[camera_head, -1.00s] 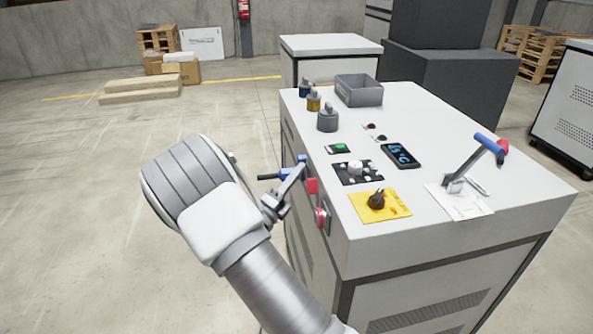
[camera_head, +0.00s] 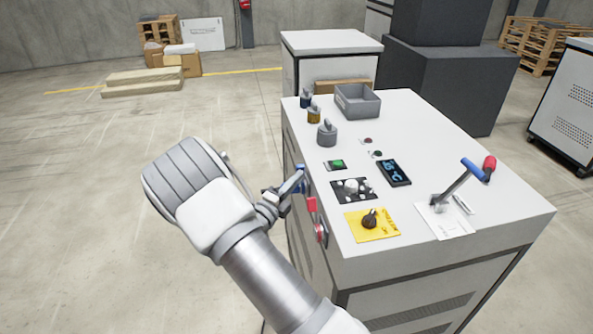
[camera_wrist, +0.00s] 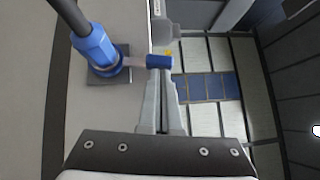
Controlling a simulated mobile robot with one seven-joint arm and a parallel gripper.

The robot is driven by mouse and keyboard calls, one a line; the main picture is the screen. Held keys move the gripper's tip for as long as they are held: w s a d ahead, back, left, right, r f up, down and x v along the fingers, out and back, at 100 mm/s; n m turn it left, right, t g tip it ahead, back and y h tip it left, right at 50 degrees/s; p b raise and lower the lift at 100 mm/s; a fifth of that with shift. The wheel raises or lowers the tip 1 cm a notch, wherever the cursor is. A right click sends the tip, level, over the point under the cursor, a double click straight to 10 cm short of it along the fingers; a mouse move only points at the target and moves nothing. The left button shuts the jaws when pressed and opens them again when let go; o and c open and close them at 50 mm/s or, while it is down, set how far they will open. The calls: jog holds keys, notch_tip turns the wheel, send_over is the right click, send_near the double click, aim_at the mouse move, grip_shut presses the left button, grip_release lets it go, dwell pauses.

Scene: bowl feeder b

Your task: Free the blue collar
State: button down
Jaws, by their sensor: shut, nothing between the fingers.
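A blue plug-like fitting (camera_wrist: 97,48) with a black cable or rod sits on a dark plate (camera_wrist: 122,65) on the cabinet's side. A blue ring shows around its base. In the head view the blue fitting (camera_head: 300,173) is small and partly hidden by my gripper. My gripper (camera_wrist: 164,78) is shut and empty, its fingertips at the blue cylinder; I cannot tell whether they touch it. In the head view my gripper (camera_head: 288,187) is at the cabinet's left side.
The cabinet top (camera_head: 440,125) carries a grey bin (camera_head: 358,101), several knobs, a dark display (camera_head: 393,172), a yellow plate (camera_head: 372,225) and a blue-handled lever (camera_head: 455,188).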

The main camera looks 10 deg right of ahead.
jog(key=w+n+g+y+p, duration=0.1)
jog(key=p, duration=0.2)
jog(key=w+r+n+g+y+p, duration=0.1)
jog(key=w+p, duration=0.1)
jog(key=p, duration=0.2)
jog(key=w+n+g+p, duration=0.1)
jog(key=n+p, duration=0.1)
jog(key=p, duration=0.1)
jog(key=shift+w+r+g+y+p, duration=0.3)
jog(key=shift+r+g+y, duration=0.1)
jog(key=shift+w+f+p, duration=0.2)
jog(key=shift+w+p, duration=0.1)
jog(key=shift+w, duration=0.2)
jog(key=shift+r, duration=0.1)
jog(key=s+d+r+p+v, duration=0.1)
jog(key=d+p+v, duration=0.1)
jog(key=v, duration=1)
jog(key=shift+s+a+r, duration=0.25)
jog(key=shift+s+r, duration=0.15)
jog(key=shift+r, duration=0.05)
